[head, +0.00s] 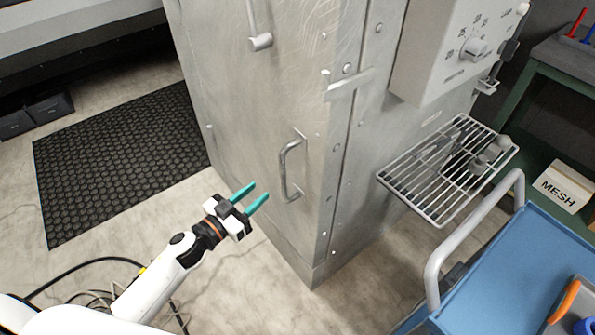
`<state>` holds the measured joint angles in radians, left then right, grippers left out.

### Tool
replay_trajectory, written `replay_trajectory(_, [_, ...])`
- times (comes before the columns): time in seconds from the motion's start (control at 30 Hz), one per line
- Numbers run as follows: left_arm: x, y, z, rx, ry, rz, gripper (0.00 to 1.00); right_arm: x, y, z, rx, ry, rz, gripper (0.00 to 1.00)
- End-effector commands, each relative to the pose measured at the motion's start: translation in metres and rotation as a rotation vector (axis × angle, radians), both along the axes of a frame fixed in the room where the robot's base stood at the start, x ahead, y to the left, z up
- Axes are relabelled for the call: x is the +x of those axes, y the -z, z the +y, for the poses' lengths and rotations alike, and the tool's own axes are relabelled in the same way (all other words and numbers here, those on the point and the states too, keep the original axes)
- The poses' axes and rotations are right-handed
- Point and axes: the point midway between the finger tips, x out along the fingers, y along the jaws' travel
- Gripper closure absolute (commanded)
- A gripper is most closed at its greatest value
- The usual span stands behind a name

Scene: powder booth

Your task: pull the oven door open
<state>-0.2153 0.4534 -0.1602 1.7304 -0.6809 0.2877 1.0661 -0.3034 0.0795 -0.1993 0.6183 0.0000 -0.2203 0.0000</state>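The oven is a tall scratched-metal cabinet whose door (235,90) faces me and looks shut. A vertical D-shaped handle (287,168) is fixed low on the door near its right edge. A second handle (259,38) shows higher up, cut by the top of the picture. My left gripper (253,196) has two teal fingers, spread apart with nothing between them. It is to the left of the lower handle and a little below it, apart from it. My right gripper is not in view.
A wire shelf (447,170) sticks out from the oven's right side, below a grey control box (455,45) with a dial. A blue cart (520,270) with a grey push bar (440,262) stands at the lower right. A black mat (120,155) lies on open floor at left.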

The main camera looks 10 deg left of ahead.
Motion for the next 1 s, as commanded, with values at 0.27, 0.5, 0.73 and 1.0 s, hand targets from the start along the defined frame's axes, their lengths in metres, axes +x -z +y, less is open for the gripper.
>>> replay_trajectory(0.27, [0.051, -0.002, -0.025, -0.001, -0.002, -0.003, 0.65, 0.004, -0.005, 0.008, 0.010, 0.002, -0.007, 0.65])
replay_trajectory(0.5, [0.084, 0.000, -0.042, 0.000, -0.002, 0.000, 0.65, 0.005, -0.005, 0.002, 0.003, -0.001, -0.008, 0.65])
replay_trajectory(0.73, [0.095, 0.000, -0.048, 0.000, -0.002, 0.001, 0.65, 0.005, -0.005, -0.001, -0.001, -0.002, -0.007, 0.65])
replay_trajectory(1.0, [0.094, 0.000, -0.048, 0.000, -0.002, 0.001, 0.72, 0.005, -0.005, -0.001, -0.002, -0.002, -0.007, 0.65])
